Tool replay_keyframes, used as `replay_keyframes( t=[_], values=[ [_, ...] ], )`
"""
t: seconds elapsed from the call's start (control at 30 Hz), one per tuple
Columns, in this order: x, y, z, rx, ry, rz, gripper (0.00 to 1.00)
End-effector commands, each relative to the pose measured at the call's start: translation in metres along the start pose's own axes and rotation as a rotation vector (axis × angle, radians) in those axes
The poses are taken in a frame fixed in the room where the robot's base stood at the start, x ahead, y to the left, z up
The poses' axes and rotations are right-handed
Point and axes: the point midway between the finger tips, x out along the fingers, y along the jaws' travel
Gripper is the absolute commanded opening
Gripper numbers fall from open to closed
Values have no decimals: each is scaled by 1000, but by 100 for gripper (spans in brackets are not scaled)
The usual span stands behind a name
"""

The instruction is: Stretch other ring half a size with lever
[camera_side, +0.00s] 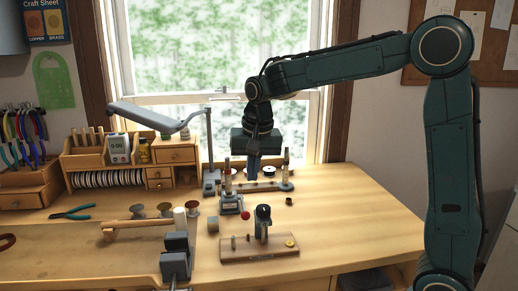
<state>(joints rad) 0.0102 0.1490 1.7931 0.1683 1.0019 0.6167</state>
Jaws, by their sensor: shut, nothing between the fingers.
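My gripper (252,178) points down above the middle of the bench, shut and empty, its fingertips close behind and above the metal tool. A small metal tool (230,204) with an upright post stands below it; a lever with a red ball knob (245,215) reaches forward from it. It looks like the ring stretcher. In front, a wooden board (262,254) carries a dark upright fixture (262,222), a small peg and a small gold-coloured round piece (290,243), which may be a ring. I cannot make out any ring on the tool.
A vise (176,258) sits at the bench's front edge. A wooden mallet (140,227), spools and pliers (72,212) lie to the left. A lamp (208,150) stands behind on the left. A low rack with posts (286,180) is behind. The bench's right side is clear.

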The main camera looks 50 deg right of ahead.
Motion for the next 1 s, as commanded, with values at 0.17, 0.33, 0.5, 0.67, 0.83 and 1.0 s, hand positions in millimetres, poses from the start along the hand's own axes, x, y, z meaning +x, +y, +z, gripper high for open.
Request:
replay_keyframes(
  t=[0.17,0.33,0.5,0.67,0.83,1.0],
  values=[
    [-24,-1,2,0,2,-2,0],
    [-35,0,3,0,1,-1,0],
    [-38,0,4,0,-1,0,4],
    [-35,0,6,-23,9,-4,35],
    [-26,1,16,-128,55,-21,44],
    [-15,2,28,-275,125,-39,44]
  ],
)
